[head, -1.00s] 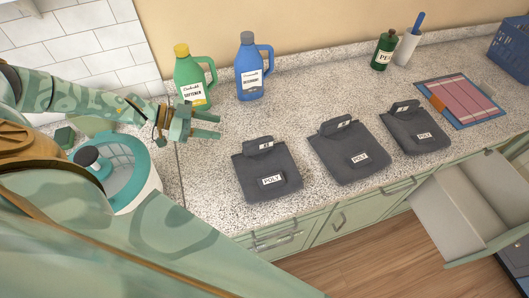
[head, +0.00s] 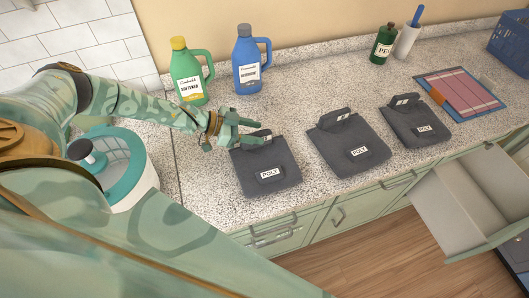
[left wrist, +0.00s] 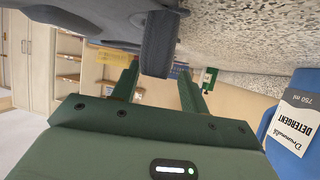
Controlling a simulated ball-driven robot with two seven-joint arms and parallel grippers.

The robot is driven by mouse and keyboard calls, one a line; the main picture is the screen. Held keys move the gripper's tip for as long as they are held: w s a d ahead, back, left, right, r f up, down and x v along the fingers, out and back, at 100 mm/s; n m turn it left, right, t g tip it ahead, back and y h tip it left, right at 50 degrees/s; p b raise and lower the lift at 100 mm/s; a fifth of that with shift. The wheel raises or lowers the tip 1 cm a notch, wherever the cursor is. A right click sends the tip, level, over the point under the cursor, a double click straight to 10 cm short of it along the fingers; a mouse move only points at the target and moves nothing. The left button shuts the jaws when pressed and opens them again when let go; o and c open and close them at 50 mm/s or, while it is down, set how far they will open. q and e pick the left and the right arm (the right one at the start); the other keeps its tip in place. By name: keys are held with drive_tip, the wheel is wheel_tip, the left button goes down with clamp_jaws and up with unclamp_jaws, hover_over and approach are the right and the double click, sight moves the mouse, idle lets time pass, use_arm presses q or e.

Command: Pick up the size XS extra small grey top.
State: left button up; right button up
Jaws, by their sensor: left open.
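Three dark grey folded tops lie in a row on the speckled counter in the head view: a left one (head: 264,172), a middle one (head: 351,150) and a right one (head: 415,126). Each has a POLY label and a raised collar flap with a small tag. The size letters are too small to read. My left gripper (head: 252,132) is at the collar of the left top, partly hiding it. In the left wrist view, its open fingers (left wrist: 158,70) stand on either side of the dark grey flap. My right gripper is not in view.
A green softener bottle (head: 188,77) and a blue detergent bottle (head: 247,65) stand behind the left top. A teal-rimmed white container (head: 130,195) is at left. A green bottle (head: 382,46) and pink folded cloth (head: 466,95) are at right. An open drawer (head: 455,215) juts out below.

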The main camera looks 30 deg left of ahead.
use_arm(q)
drive_tip(key=x, duration=0.3)
drive_tip(key=shift+a, duration=0.1)
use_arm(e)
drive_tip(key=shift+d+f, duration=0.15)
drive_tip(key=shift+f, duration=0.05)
use_arm(q)
clamp_jaws()
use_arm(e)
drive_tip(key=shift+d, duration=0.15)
use_arm(q)
drive_tip(key=shift+r, duration=0.15)
